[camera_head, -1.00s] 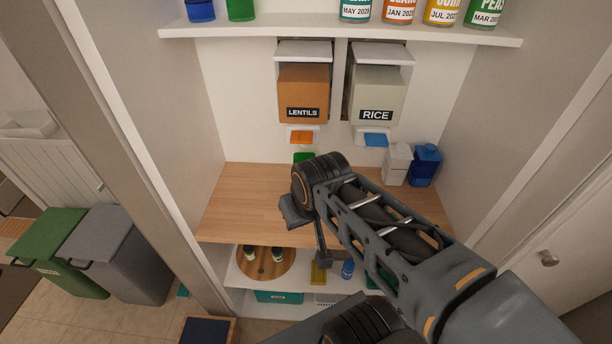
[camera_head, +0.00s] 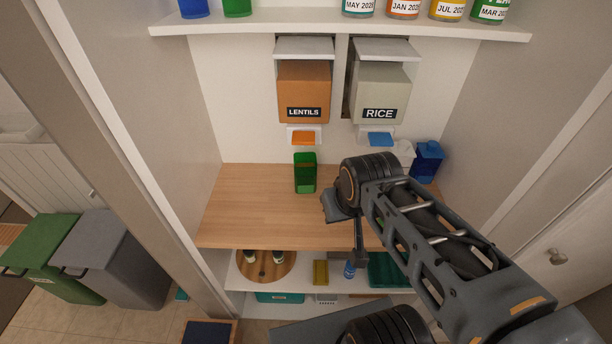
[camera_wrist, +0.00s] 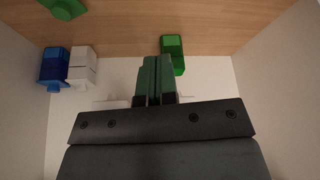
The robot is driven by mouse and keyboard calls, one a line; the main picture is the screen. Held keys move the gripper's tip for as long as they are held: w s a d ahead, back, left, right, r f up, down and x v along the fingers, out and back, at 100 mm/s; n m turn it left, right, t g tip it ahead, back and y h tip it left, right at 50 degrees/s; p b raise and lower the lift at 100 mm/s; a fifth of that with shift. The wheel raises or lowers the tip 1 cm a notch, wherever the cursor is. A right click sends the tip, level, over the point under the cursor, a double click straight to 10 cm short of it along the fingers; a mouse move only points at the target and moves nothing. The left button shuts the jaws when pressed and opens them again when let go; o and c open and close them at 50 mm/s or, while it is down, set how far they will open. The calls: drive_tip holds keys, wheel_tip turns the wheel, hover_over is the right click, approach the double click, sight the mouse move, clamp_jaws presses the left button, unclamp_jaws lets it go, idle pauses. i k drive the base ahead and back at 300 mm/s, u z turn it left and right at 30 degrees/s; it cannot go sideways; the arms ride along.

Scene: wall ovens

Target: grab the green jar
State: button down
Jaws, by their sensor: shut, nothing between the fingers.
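A green open-topped container (camera_head: 305,173) stands upright on the wooden counter (camera_head: 250,205), below the lentils dispenser. It also shows in the wrist view (camera_wrist: 173,52), just right of my fingertips and apart from them as far as I can tell. Another green piece with a knob-like part (camera_wrist: 62,8) is at the wrist view's top left, cut off by the edge. A green jar (camera_head: 237,8) is on the upper shelf, its top cut off. My gripper (camera_wrist: 156,60) is shut and empty. In the head view, my arm covers the counter's right side.
A white jar (camera_wrist: 82,65) and a blue jar (camera_head: 427,160) stand at the counter's back right. Lentils (camera_head: 303,90) and rice (camera_head: 379,92) dispensers hang on the back wall. Labelled jars line the upper shelf (camera_head: 330,31). Side walls flank the counter; its left half is clear.

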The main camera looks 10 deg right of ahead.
sight(305, 163)
drive_tip(key=u, duration=2.5)
drive_tip(key=k, duration=0.75)
drive_tip(key=z, duration=0.55)
